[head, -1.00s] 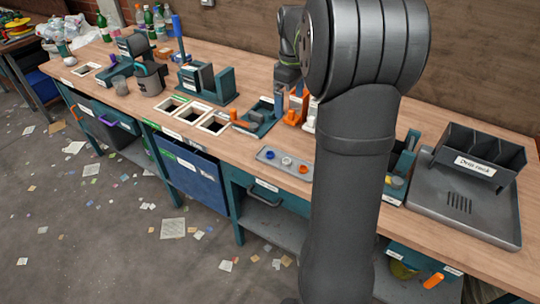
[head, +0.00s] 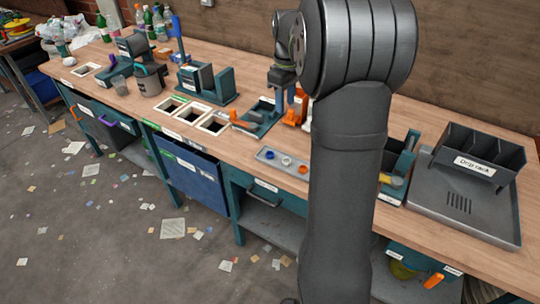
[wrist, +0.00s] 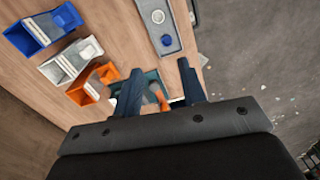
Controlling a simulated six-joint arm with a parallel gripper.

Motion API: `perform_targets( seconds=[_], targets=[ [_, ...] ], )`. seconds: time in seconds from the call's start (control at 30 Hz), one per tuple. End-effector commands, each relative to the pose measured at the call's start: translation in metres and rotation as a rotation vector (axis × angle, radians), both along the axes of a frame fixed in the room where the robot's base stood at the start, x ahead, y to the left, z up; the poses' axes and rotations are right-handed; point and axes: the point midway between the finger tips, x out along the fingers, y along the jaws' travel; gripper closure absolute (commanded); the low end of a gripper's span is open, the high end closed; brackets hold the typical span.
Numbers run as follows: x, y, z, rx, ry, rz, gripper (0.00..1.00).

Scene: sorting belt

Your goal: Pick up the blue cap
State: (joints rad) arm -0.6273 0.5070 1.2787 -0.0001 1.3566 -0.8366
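The blue cap (head: 270,155) lies at the left end of a grey tray (head: 262,159) near the bench's front edge, beside a white cap (head: 286,160) and an orange cap (head: 303,168). In the wrist view the blue cap (wrist: 166,40) sits at the near end of the tray (wrist: 174,49), beyond my fingertips, with the white cap (wrist: 158,16) past it. My gripper (wrist: 158,86) is open and empty, its two dark blue fingers apart. In the head view my gripper (head: 284,94) is above the bench behind the tray, apart from the blue cap.
Blue (wrist: 35,35), white (wrist: 72,60) and orange (wrist: 90,88) bins stand left of my fingers in the wrist view. White-framed openings (head: 214,123) lie left of the tray. A drip rack (head: 480,155) stands at the right. Bare wood surrounds the tray.

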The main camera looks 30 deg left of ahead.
Motion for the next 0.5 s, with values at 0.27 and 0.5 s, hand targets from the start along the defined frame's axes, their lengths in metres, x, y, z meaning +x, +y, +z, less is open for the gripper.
perform_targets(
  seconds=[0.27,0.5],
  targets=[
    [0.000,0.046,-0.040,-0.002,0.001,-0.329,0.62],
    [-0.001,0.058,-0.060,-0.002,0.001,-0.432,0.62]
  ],
)
